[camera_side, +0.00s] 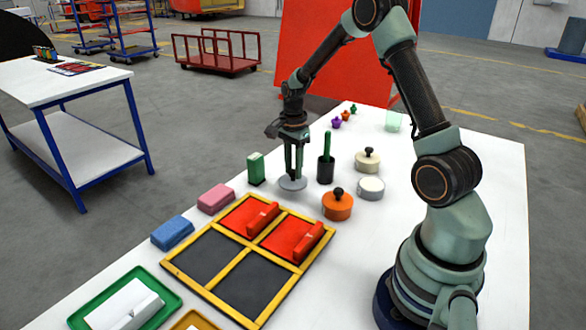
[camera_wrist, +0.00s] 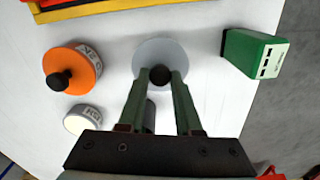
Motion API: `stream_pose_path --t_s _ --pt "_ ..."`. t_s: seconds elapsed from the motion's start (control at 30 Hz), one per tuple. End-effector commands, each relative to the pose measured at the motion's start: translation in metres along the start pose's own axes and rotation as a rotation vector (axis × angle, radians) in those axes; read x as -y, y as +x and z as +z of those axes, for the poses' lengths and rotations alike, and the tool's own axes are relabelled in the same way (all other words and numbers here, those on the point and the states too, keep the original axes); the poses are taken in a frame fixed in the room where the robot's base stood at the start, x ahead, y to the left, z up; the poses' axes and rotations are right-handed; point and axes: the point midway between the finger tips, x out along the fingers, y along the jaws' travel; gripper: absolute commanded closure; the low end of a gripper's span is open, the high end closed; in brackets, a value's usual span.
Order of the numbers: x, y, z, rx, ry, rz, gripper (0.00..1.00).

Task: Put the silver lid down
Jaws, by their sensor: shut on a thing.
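The silver lid (camera_side: 293,184) is a flat grey disc with a dark round knob. It lies flat at or very close to the white table top; I cannot tell whether it touches. My gripper (camera_side: 294,174) points straight down over it and is shut on the knob. In the wrist view the lid (camera_wrist: 160,50) shows beyond my fingertips (camera_wrist: 161,76), with the knob between them. An open silver tin with pale contents (camera_side: 370,187) stands to the right, without a lid; it also shows in the wrist view (camera_wrist: 80,123).
A black cup with a green handle (camera_side: 326,170) stands close right of the lid, and a green box (camera_side: 256,169) to its left. An orange lidded pot (camera_side: 338,206), a cream lidded pot (camera_side: 367,161), a pink block (camera_side: 216,198) and a yellow-framed tray (camera_side: 205,291) are nearby.

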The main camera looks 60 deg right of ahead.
Motion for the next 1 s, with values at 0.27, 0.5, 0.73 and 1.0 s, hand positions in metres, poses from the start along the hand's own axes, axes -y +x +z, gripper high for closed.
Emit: stream_pose_path --t_s 0.27,0.5,0.73,1.0 --pt "0.000 0.033 0.000 0.000 0.000 0.001 1.00" --pt "0.000 0.033 0.000 0.000 0.000 0.000 1.00" --pt "0.000 0.035 0.000 0.000 0.000 0.000 0.37" --pt "0.000 0.035 0.000 0.000 0.000 0.000 0.37"
